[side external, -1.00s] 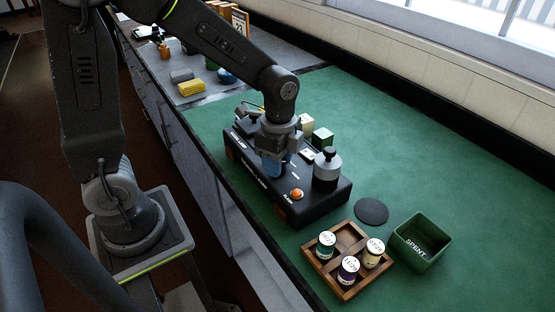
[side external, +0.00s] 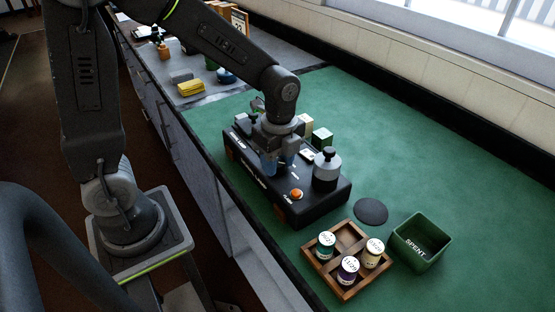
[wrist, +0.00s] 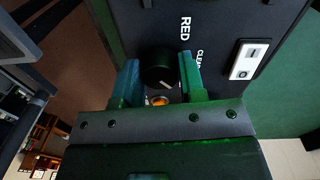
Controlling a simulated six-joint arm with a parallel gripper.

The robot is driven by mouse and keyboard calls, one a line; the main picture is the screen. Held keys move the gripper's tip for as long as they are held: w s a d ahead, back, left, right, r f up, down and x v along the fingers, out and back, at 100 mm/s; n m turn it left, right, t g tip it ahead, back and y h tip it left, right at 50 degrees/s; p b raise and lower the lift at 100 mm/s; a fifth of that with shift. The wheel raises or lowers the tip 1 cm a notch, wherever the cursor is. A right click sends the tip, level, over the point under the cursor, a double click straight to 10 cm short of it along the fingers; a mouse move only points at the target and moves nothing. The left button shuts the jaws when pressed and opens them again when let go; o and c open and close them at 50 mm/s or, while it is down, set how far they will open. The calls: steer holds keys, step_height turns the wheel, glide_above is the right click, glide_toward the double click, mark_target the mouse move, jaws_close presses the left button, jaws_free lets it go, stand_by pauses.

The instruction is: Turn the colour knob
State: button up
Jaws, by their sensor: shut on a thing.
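The black colour knob (wrist: 158,66) sits on top of the black box, between my fingers in the wrist view, with a pale mark on its near edge. The words RED and CLEAR are printed near it. My gripper (wrist: 160,78) is shut on the knob, one finger on each side. In the side external view my gripper (side external: 278,165) points down onto the box (side external: 318,209) and hides the knob. The knob's exact setting is hard to read.
A white rocker switch (wrist: 247,61) is beside the knob. A wooden tray (side external: 345,292) with labelled canisters and a green SPENT bin (side external: 421,246) stand in front; the right-hand mat is clear.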

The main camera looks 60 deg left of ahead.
mark_target(279, 161)
steer(key=o, duration=0.9)
steer(key=shift+o, duration=0.2)
step_height(279, 161, up, 14)
steer(key=shift+w, duration=0.3)
steer(key=shift+f, duration=0.1)
steer(key=s+a+n+t, duration=0.1)
steer(key=s+n+t, duration=0.5)
steer(key=s+n, duration=0.5)
steer(key=n, duration=0.5)
steer(key=shift+s+f+n, duration=0.25)
steer(key=shift+s+n, duration=0.05)
steer(key=shift+n, duration=0.1)
